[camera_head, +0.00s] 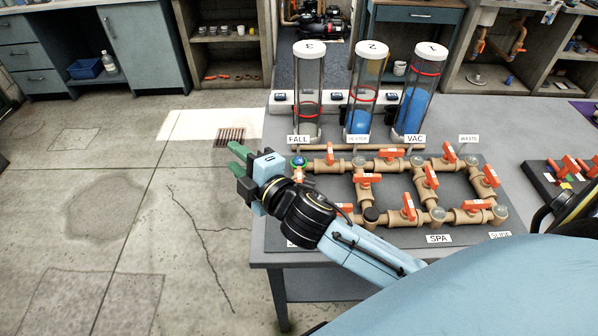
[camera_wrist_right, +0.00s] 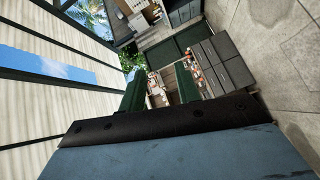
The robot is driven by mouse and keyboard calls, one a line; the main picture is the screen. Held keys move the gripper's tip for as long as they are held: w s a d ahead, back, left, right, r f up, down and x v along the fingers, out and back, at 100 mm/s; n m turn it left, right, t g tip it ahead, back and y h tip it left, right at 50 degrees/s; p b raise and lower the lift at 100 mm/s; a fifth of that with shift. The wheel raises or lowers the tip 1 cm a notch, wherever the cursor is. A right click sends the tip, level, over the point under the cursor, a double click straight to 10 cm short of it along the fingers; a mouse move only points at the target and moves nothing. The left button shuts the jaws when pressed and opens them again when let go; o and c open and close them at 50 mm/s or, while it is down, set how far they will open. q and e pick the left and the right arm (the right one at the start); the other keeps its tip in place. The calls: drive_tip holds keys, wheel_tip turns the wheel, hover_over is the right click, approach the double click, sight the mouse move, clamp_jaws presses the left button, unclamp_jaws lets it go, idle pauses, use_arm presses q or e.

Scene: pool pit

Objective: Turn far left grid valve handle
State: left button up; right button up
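The valve grid is a set of tan pipes (camera_head: 375,165) with orange handles on a dark mat on the grey table in the head view. At its left end, an orange handle (camera_head: 330,154) stands on the top pipe. Another orange piece (camera_head: 298,175) shows below the FALL label, partly behind my right arm. An orange handle (camera_head: 346,208) at the lower left is also partly hidden by the arm. My right gripper (camera_head: 240,168) has green fingertips and is off the table's left edge, left of the grid, touching no handle. In the wrist view its fingers (camera_wrist_right: 160,88) are apart and empty.
Three clear cylinders (camera_head: 308,90) stand behind the grid, two with blue contents clearly visible. More orange handles (camera_head: 408,206) fill the grid's middle and right. A board with red handles (camera_head: 568,168) lies at the right. The floor left of the table is open.

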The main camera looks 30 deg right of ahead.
drive_tip(key=w+a+r+n+y, duration=0.1)
drive_tip(key=a+r+n+y, duration=0.65)
drive_tip(key=n, duration=0.45)
wheel_tip(320, 180, up, 3)
drive_tip(key=s+a+n+g+y, duration=0.1)
drive_tip(key=a+n+g+y, duration=0.15)
drive_tip(key=n+y, duration=0.35)
drive_tip(key=n+g+h, duration=1.5)
drive_tip(key=n+h, duration=0.2)
drive_tip(key=n, duration=1.4)
hover_over(299, 176)
wheel_tip(299, 176, down, 10)
drive_tip(key=f, duration=0.1)
drive_tip(key=shift+m+t, duration=0.25)
drive_tip(key=shift+m, duration=0.05)
wheel_tip(299, 176, down, 12)
drive_tip(key=shift+f+p, duration=0.2)
drive_tip(key=shift+p, duration=0.5)
